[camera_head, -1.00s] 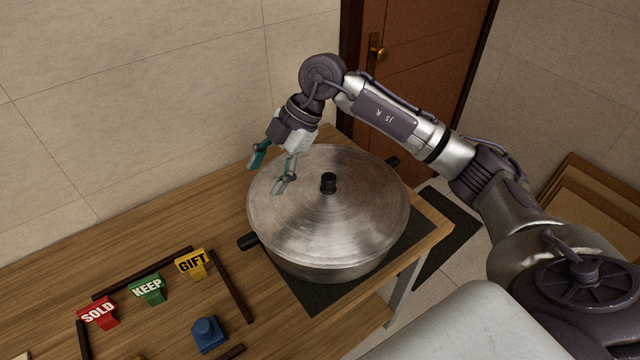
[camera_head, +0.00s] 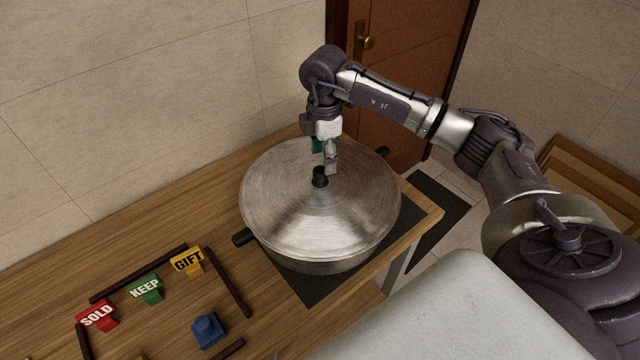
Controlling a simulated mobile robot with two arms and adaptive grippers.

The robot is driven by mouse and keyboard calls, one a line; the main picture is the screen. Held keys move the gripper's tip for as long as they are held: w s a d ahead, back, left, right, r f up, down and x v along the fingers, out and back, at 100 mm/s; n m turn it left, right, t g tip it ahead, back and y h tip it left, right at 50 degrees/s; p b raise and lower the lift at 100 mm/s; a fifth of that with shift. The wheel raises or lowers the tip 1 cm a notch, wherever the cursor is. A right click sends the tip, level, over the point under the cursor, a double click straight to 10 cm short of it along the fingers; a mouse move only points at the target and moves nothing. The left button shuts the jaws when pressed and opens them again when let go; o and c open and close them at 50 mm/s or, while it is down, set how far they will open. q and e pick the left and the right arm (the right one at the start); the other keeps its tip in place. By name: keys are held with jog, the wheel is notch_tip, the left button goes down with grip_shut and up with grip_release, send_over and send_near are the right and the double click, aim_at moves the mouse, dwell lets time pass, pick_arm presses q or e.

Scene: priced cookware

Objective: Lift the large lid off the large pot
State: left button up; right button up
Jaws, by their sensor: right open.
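The large pot (camera_head: 322,266) stands on a dark mat at the right end of the wooden table. Its two black side handles show. The large lid (camera_head: 290,215), round and brushed metal, sits on the pot, with a black knob (camera_head: 320,178) upright at its middle. My right gripper (camera_head: 324,160) points down just above and behind the knob. It is open, with one finger partly hidden by the other. I cannot tell whether a finger touches the knob. My left gripper is not in view.
On the table (camera_head: 150,238) at left are a red SOLD sign (camera_head: 97,315), a green KEEP sign (camera_head: 146,289), a yellow GIFT sign (camera_head: 187,262), a blue block (camera_head: 207,330) and dark strips. A wall rises behind the table.

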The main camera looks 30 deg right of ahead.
aim_at(320, 170)
jog(key=f+p, duration=0.1)
jog(key=f, duration=0.2)
jog(key=shift+a+f+p, duration=0.3)
jog(key=shift+a+p, duration=0.05)
jog(key=shift+a, duration=0.05)
jog(key=shift+f, duration=0.5)
grip_shut()
